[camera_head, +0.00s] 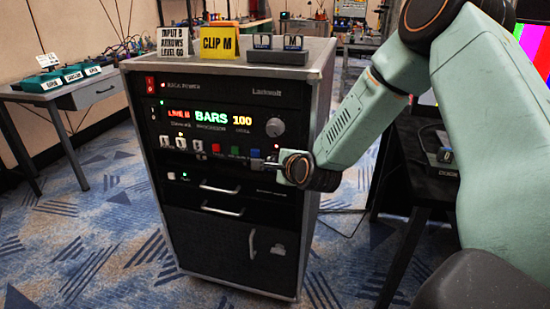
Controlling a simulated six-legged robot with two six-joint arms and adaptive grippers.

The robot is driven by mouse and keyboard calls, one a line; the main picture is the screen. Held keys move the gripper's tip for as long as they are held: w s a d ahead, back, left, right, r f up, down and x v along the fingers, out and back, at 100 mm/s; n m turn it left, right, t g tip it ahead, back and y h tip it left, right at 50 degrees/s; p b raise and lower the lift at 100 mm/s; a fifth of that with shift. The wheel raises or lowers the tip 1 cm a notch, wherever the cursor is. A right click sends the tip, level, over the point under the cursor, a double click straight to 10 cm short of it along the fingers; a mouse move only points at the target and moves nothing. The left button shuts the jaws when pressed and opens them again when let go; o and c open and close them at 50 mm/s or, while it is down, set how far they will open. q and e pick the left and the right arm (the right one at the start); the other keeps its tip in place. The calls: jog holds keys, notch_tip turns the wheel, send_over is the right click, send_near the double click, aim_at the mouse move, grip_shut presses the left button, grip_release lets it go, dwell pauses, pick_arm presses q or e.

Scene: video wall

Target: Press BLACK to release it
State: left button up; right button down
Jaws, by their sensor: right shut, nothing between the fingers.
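The black equipment rack (228,210) stands upright in the middle of the view. Its processor panel (205,128) has a lit display (210,118) reading "BARS" and "100", with smaller red text at its left. Below it runs a row of buttons: pale ones at left, then a red button (216,148), a green button (235,150) and a blue-lit one. The button labels are too small to read, so I cannot tell which is BLACK. My right gripper (259,162) is shut and empty, its tip close to the right end of this row. Contact cannot be made out. My left gripper is out of view.
A grey side table (95,88) holds green pedals at left. A dark table (405,190) stands at right. Patterned carpet lies open in front.

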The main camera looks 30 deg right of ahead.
jog(key=shift+d, duration=0.1)
jog(key=shift+w+d, duration=0.25)
jog(key=shift+w, duration=0.05)
jog(key=shift+w+d, duration=0.1)
jog(key=shift+d, duration=0.05)
dwell(0.8)
jog(key=shift+s+a, duration=0.4)
jog(key=shift+a, duration=0.1)
jog(key=s+a+b, duration=0.1)
jog(key=s+a, duration=0.3)
jog(key=shift+a, duration=0.3)
dwell(0.5)
